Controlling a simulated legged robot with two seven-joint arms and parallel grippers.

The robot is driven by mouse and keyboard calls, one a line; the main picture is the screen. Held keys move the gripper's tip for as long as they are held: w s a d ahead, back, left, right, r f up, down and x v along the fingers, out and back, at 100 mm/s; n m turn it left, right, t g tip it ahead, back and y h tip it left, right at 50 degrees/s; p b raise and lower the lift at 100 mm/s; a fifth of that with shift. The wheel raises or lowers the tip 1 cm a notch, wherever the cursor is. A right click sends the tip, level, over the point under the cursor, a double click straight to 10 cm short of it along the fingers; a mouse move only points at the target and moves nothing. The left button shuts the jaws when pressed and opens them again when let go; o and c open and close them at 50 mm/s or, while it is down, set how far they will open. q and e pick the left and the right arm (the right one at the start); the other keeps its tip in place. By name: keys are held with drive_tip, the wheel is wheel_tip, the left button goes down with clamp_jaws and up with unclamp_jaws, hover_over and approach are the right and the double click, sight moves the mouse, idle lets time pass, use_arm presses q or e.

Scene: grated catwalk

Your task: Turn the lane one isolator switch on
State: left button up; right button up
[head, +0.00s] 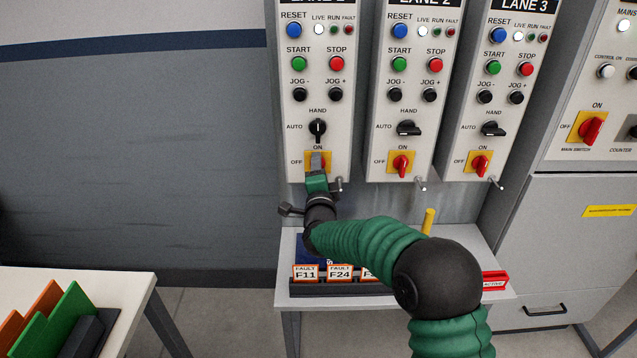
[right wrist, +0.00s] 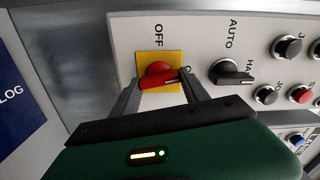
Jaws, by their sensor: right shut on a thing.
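The lane one panel (head: 312,100) is at the left of the panel row in the head view, its title cut off at the top. Its isolator, a red handle on a yellow plate (head: 326,157), is low on the panel and mostly covered by my right gripper (head: 317,163). In the right wrist view the red handle (right wrist: 158,76) sits between the two fingers of my right gripper (right wrist: 161,86), which is shut on it. The handle lies roughly along the panel's up-down direction, off the OFF side. My left gripper is not in view.
Lane 2 (head: 403,100) and lane 3 (head: 496,100) panels stand close to the right, with similar isolators. The black hand/auto selector (head: 317,128) is just above my gripper. A shelf with fault cards (head: 340,273) is below. A table (head: 120,285) stands at lower left.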

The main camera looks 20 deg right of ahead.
drive_tip(key=shift+f+m+b, duration=0.35)
drive_tip(key=shift+m+b, duration=0.85)
drive_tip(key=o, duration=1.4)
drive_tip(key=shift+d+r, duration=0.1)
